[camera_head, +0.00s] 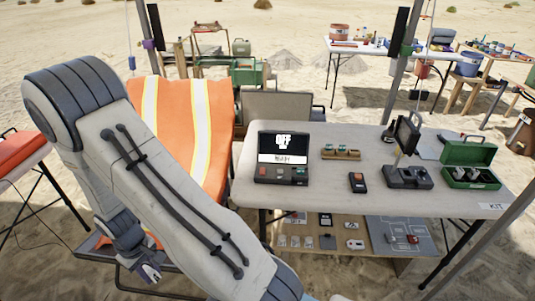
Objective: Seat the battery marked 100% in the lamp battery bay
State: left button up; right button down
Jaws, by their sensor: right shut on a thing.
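My right gripper (150,272) hangs at the lower left, beside an orange draped cloth and well away from the work table. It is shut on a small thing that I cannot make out. My left gripper is not in view. A dark lamp-like device (408,137) stands upright on a grey base (408,178) on the work table; its battery bay cannot be made out. No 100% mark is readable.
A dark box with a lit screen (283,147) stands at the left of the work table (330,199). A wooden rack (341,153) of small pieces stands behind. A lower shelf (372,264) holds cards. Orange striped cloth (180,125) lies behind my arm.

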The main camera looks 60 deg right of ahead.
aim_at(409, 178)
jog(key=i, duration=0.55)
jog(key=z, duration=2.05)
